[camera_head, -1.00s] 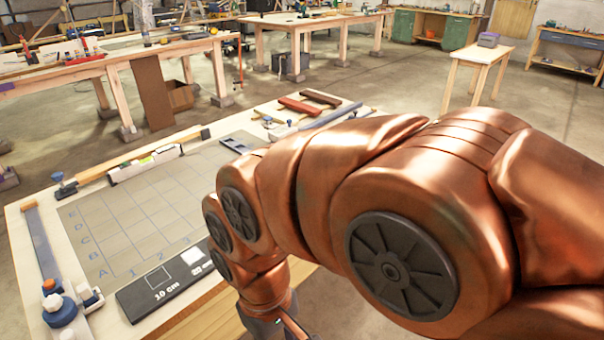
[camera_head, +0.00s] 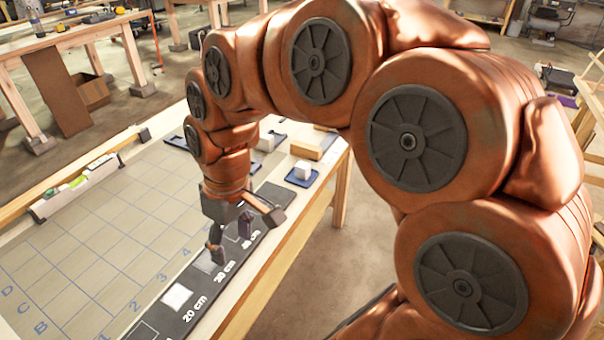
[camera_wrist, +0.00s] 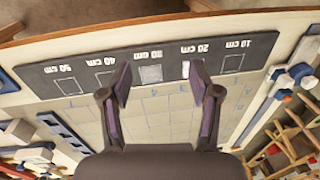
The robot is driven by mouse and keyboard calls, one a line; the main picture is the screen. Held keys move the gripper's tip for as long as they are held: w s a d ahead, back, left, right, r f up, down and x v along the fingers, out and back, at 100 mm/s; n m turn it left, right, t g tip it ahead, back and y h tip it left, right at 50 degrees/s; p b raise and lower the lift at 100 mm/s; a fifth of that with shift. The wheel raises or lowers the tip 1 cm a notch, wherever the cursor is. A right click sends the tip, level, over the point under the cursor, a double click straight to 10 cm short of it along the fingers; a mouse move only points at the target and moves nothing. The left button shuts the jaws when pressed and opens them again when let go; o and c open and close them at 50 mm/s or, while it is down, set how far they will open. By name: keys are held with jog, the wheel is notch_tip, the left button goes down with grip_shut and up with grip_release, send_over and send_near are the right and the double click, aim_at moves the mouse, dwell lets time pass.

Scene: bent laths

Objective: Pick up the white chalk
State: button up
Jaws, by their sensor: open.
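My gripper (camera_head: 231,236) is open and points down above the dark strip with printed centimetre marks (camera_head: 182,318). In the wrist view its fingers (camera_wrist: 159,80) stand apart with nothing gripped. The strip (camera_wrist: 127,61) runs across behind them, upside down. A white patch (camera_head: 177,297) lies at the 20 cm mark; in the wrist view it is partly hidden by the right finger. I cannot tell if it is printed or solid. A white block (camera_head: 303,169) sits on a small blue base at the board's right end. I cannot tell for sure which white thing is the chalk.
A grey grid mat (camera_head: 90,250) lies beside the strip, mostly bare. A spirit level (camera_head: 75,187) borders it. Blue and white items crowd the lower left of the wrist view, and a wooden rack (camera_wrist: 290,135) is at right. The table's wooden front edge (camera_head: 290,260) is close.

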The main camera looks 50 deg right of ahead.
jog(key=w+d+n+t+y+b, duration=0.1)
jog(key=w+d+t+b, duration=0.1)
jog(key=w+d, duration=0.7)
jog(key=t+h+b, duration=0.1)
jog(key=t+b, duration=0.1)
jog(key=b, duration=0.1)
send_over(304, 165)
jog(key=s, duration=0.2)
notch_tip(304, 165, down, 7)
jog(key=shift+m, duration=0.3)
jog(key=shift+d+p+x, duration=0.15)
jog(key=shift+p+x, duration=0.2)
jog(key=shift+x, duration=1.45)
jog(key=shift+d+p+x, duration=0.1)
jog(key=shift+p+x, duration=0.25)
jog(key=shift+x, duration=1.4)
jog(key=shift+c, duration=0.3)
grip_shut()
